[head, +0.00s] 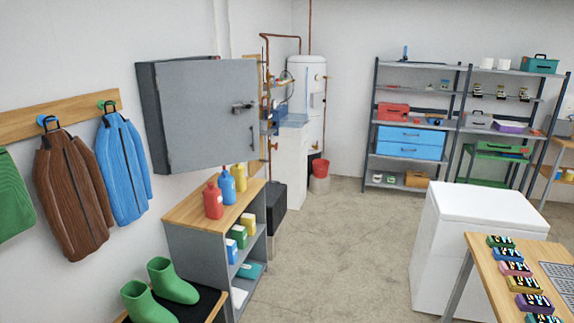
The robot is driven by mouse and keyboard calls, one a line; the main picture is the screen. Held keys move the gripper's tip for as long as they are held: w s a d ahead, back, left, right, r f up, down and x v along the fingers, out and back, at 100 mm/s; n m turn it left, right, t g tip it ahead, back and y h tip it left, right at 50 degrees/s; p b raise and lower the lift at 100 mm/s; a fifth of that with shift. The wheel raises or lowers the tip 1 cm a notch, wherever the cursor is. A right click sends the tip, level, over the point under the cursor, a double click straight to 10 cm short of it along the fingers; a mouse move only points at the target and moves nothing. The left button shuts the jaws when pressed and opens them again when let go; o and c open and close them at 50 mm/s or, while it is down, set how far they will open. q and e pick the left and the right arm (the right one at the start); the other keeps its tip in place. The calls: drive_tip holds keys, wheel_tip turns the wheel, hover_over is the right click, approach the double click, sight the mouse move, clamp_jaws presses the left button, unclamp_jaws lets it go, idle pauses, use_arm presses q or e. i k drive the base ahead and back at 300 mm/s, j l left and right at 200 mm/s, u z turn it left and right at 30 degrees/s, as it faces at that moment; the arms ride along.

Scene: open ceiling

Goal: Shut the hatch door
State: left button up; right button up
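A grey wall cabinet (148,118) hangs on the left wall, between the jackets and the pipework. Its flat grey hatch door (205,115) stands out from the wall at an angle, so it appears open. The hinge side seems to be the near left edge. A dark handle (243,106) is on the door's outer face near its free right edge. The door hides the cabinet's inside, so I cannot see what it holds. Neither of my grippers is in view, and nothing touches the door.
Below the door, a wood-topped shelf unit (180,215) carries red, blue and yellow bottles. Green boots (172,282) stand in front of it. A white chest freezer (460,250) and a wooden table (480,270) are at right. The concrete floor (345,240) between is clear.

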sight(203, 128)
drive_tip(key=i+l+u, duration=0.1)
drive_tip(key=i, duration=0.35)
drive_tip(key=i+l+u, duration=0.15)
drive_tip(key=i, duration=0.25)
drive_tip(key=i+l+u, duration=0.1)
drive_tip(key=i+l, duration=0.25)
drive_tip(key=i, duration=0.05)
